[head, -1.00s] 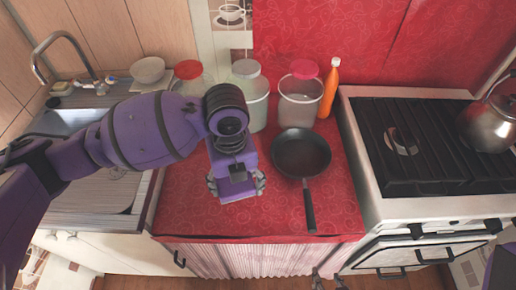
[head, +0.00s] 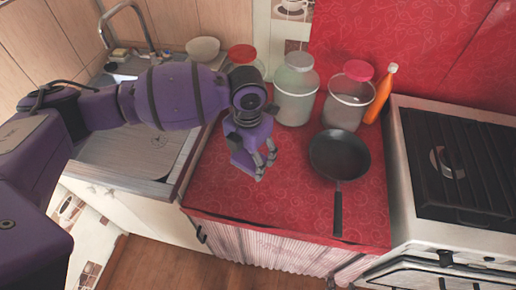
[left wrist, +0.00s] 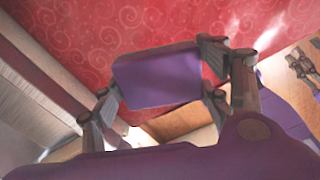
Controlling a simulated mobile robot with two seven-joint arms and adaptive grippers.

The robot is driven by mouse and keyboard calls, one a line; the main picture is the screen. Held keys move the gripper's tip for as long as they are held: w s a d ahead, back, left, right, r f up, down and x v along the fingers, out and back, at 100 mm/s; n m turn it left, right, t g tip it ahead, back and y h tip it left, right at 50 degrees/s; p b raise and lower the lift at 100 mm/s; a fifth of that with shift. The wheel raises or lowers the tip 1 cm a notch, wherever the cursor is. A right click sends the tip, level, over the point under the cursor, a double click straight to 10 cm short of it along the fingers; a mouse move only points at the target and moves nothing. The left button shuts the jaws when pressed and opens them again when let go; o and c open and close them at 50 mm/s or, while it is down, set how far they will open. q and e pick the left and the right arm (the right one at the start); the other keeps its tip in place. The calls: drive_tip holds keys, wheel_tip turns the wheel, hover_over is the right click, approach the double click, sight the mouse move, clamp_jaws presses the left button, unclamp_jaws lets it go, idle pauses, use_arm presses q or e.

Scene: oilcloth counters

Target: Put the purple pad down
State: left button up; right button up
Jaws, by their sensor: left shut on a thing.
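The purple pad (left wrist: 158,80) shows in the left wrist view as a flat purple block with a dark edge, between the fingers of my left gripper. My left gripper (head: 258,163) is shut on it, above the left part of the red counter (head: 290,205), left of the frying pan. In the head view I cannot clearly tell the pad from the purple gripper body. Whether the pad touches the counter I cannot tell. Grey finger-like parts at the right edge of the left wrist view seem to be my right gripper (left wrist: 303,66); its opening is unclear.
A black frying pan (head: 340,156) lies on the counter, its handle toward the front. Jars (head: 296,92) and an orange bottle (head: 380,94) stand behind. The stove (head: 455,170) is right, the sink (head: 125,150) left. The counter's front middle is clear.

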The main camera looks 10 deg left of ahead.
use_arm(q)
hover_over(240, 171)
drive_tip(key=f, duration=0.5)
drive_tip(key=shift+s+d, duration=0.25)
drive_tip(key=shift+d, duration=0.05)
drive_tip(key=shift+w+a+f, duration=0.1)
drive_tip(key=shift+a+f, duration=0.05)
drive_tip(key=shift+f, duration=0.85)
drive_tip(key=shift+w+a+f, duration=0.1)
drive_tip(key=shift+a+f, duration=0.05)
drive_tip(key=shift+f, duration=0.8)
drive_tip(key=shift+f, duration=0.2)
drive_tip(key=o, duration=0.7)
drive_tip(key=shift+o, duration=0.4)
wheel_tip(240, 171, up, 12)
drive_tip(key=shift+s+d+r, duration=0.1)
drive_tip(key=shift+r, duration=0.15)
